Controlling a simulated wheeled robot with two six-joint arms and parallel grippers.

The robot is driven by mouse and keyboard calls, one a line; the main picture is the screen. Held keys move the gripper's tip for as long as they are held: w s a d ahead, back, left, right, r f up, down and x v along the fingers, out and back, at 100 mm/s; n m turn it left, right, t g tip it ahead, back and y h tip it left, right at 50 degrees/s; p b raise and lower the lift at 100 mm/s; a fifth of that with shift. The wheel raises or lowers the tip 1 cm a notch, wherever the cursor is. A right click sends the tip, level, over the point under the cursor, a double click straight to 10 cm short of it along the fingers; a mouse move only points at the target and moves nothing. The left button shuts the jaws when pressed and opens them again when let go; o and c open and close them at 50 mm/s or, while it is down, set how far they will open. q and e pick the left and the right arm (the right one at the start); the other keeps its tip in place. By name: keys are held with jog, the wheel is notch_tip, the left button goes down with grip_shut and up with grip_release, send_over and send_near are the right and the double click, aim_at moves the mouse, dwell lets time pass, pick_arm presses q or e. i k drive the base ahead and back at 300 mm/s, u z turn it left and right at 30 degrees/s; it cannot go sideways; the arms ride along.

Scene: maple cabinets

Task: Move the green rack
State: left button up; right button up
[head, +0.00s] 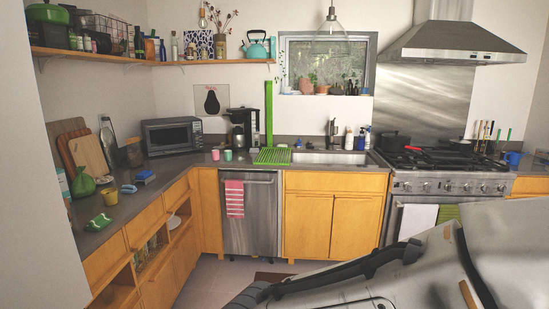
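A green slatted rack (272,156) lies flat on the dark grey counter, just left of the steel sink (328,157) and above the dishwasher. A tall, narrow green upright piece (269,113) stands at its back edge against the wall; I cannot tell whether it belongs to the rack. Nothing clearly rests on the rack. Neither my left nor my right gripper can be made out in the head view.
Pink (215,155) and green (228,155) cups and a coffee maker (243,129) stand left of the rack. A dishwasher (250,212) with a striped towel is below. A large grey and black shape fills the lower right, hiding floor; I cannot tell what it is.

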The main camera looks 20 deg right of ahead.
aim_at(255, 163)
jog(key=z, duration=0.45)
jog(key=i, duration=1.7)
jog(key=z, duration=0.5)
jog(key=i, duration=1.95)
jog(key=u, duration=0.45)
jog(key=i, duration=1.55)
jog(key=u, duration=0.45)
